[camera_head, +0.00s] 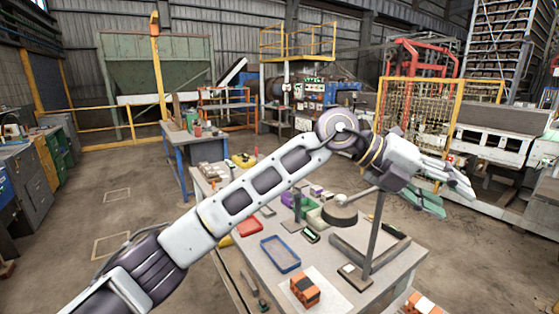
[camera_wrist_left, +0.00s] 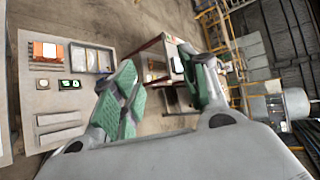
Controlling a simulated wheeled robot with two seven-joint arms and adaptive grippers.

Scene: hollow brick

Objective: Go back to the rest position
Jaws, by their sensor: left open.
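My left arm reaches across the head view from the lower left, over the work table (camera_head: 395,271). My left gripper (camera_head: 450,195) is past the table's right side, raised in the air. Its two fingers with green pads stand apart in the left wrist view (camera_wrist_left: 166,88), and nothing is between them. An orange hollow brick (camera_head: 304,291) sits on a white sheet near the table's front edge, clear of the gripper. My right gripper is not in view.
A blue-rimmed tray (camera_head: 280,254), a red tray (camera_head: 249,227) and a round-topped stand (camera_head: 339,214) are on the table. Another orange brick (camera_head: 422,305) shows at the bottom right. A yellow mesh guard (camera_head: 412,105) stands behind the gripper. Floor on the left is open.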

